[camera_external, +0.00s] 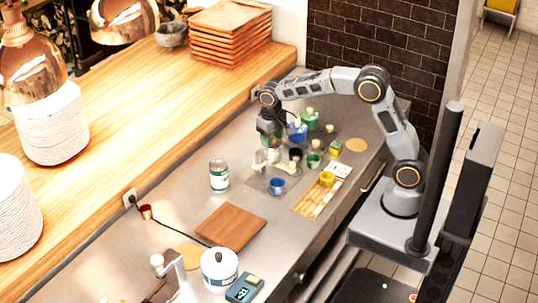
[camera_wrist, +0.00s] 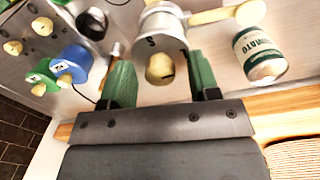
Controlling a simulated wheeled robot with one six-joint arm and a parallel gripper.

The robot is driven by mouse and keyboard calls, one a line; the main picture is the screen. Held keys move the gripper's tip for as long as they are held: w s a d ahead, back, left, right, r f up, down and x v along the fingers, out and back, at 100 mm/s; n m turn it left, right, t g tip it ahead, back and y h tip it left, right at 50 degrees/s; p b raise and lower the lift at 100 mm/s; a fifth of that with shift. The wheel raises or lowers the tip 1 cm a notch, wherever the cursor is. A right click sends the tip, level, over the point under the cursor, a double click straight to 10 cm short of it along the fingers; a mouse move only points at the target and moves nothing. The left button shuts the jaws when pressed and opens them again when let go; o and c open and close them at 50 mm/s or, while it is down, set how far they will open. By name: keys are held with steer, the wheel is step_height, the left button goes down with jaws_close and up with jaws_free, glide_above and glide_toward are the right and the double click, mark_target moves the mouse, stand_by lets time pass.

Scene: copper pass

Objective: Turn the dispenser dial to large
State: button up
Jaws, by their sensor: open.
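A metal dispenser (camera_wrist: 163,25) with printed letters, an S and what looks like a T, stands at the top middle of the wrist view. Its cream knob (camera_wrist: 160,68), with a dark mark on it, lies between my gripper's fingers. I cannot tell which size the dial points to. In the external view the dispenser (camera_external: 273,155) is small beneath my gripper (camera_external: 268,140), which points down over the counter and partly hides it. My gripper (camera_wrist: 160,80) is open, its two green fingers on either side of the knob with gaps. I cannot tell whether they touch it.
A tomato can (camera_external: 219,176) stands to the left; it also shows in the wrist view (camera_wrist: 260,52). Blue (camera_external: 297,132) and green (camera_external: 310,118) containers stand behind and to the right. A brown board (camera_external: 231,227) lies nearer on the steel counter.

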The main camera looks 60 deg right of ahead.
step_height(320, 180, up, 14)
steer(key=shift+a+b, duration=0.3)
steer(key=shift+b, duration=0.05)
steer(key=shift+w+f, duration=0.1)
stand_by(0.4)
step_height(320, 180, down, 6)
steer(key=s+r+n, duration=0.1)
steer(key=s+n, duration=0.1)
steer(key=s+d+f+t, duration=0.1)
steer(key=s+d, duration=0.3)
steer(key=s, duration=0.6)
steer(key=s+d+f+t, duration=0.1)
steer(key=s+d+t, duration=0.2)
steer(key=s, duration=0.8)
steer(key=shift+d+f+t, duration=0.3)
steer(key=shift+d+f, duration=0.1)
steer(key=shift+d, duration=0.85)
steer(key=shift+s, duration=0.1)
